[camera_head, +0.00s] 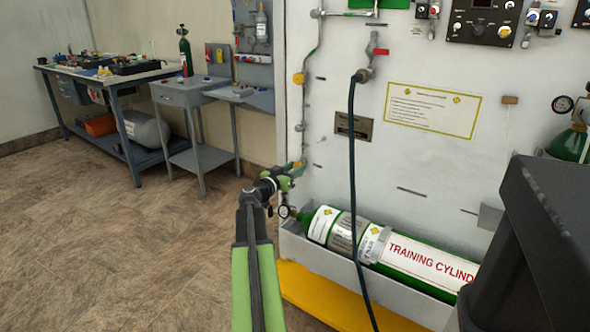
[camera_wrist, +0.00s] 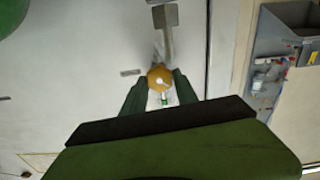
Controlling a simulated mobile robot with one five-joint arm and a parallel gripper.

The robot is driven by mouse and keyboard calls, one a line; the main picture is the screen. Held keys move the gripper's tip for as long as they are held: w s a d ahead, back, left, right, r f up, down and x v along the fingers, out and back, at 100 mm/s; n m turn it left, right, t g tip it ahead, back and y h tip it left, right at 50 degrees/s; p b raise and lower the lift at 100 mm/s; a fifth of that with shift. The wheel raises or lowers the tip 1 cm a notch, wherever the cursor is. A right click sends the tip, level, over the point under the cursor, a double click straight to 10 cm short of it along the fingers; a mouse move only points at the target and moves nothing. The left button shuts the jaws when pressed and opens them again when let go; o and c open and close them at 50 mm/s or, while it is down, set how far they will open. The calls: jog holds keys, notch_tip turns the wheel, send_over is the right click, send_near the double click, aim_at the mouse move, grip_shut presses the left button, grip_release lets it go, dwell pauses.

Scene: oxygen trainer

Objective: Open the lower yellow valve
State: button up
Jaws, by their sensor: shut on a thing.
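The lower yellow valve (camera_wrist: 160,76) is a round yellow-orange knob with a pale centre, on the white panel. In the wrist view it sits between the two fingertips of my gripper (camera_wrist: 160,90), which is shut on it. In the head view my gripper (camera_head: 288,172) reaches the left edge of the panel, low on the thin pipe. The upper yellow valve (camera_head: 299,78) is higher on the same pipe, clear of my gripper.
A green training cylinder (camera_head: 331,228) lies in a white tray just right of my arm. A dark hose (camera_head: 351,165) hangs from a red-handled valve (camera_head: 376,50). A small grey table (camera_head: 190,93) and a workbench (camera_head: 110,74) stand at the back left. The floor at left is clear.

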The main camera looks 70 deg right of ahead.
grip_shut()
jog(key=shift+n, duration=2.9)
jog(key=o, duration=1.2)
grip_release()
jog(key=shift+o, duration=0.2)
jog(key=v, duration=1.7)
jog(key=shift+a, duration=0.25)
jog(key=shift+w, duration=0.1)
